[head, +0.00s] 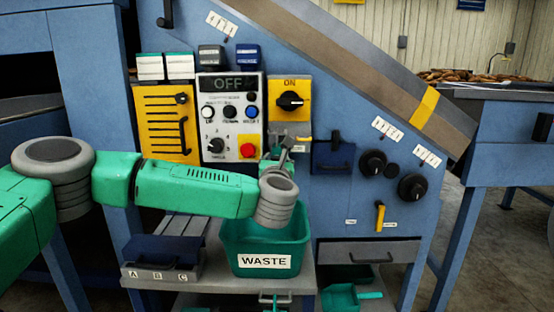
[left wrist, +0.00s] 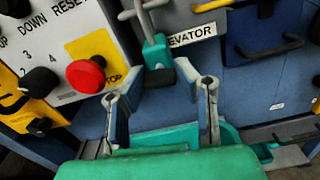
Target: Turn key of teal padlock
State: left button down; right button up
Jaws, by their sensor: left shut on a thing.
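The teal padlock (left wrist: 155,50) hangs from a grey shackle at the top middle of the left wrist view, next to a label ending in "EVATOR". A dark key head (left wrist: 159,79) sits just below its body. My left gripper (left wrist: 158,80) has its two fingers on either side of this key head and is shut on it. In the head view my left gripper (head: 285,148) is at the panel below the yellow ON switch, and its wrist partly hides the padlock area. My right gripper is not in view.
A red stop button (left wrist: 86,75) is close to the left of the gripper. The teal WASTE bin (head: 305,247) stands below my wrist. A dark blue handled box (head: 333,160) is on the panel to the right. The yellow ON switch plate (head: 290,86) is above.

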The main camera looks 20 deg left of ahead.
pick_arm(q)
jog(key=m+p, duration=0.3)
jog(key=m, duration=0.1)
jog(key=shift+r, duration=0.1)
jog(key=m+p, duration=0.3)
jog(key=m, duration=0.1)
jog(key=shift+m, duration=0.4)
jog(key=m+p, duration=0.3)
jog(key=m, duration=0.2)
jog(key=shift+s+d+f+m+p, duration=0.15)
jog(key=shift+m+p, duration=0.3)
jog(key=shift+m, duration=0.3)
jog(key=shift+w+a+f+m+p, duration=0.1)
jog(key=shift+m+p, duration=0.35)
jog(key=shift+m, duration=0.3)
jog(key=shift+f, duration=0.1)
jog(key=c, duration=1.2)
grip_release()
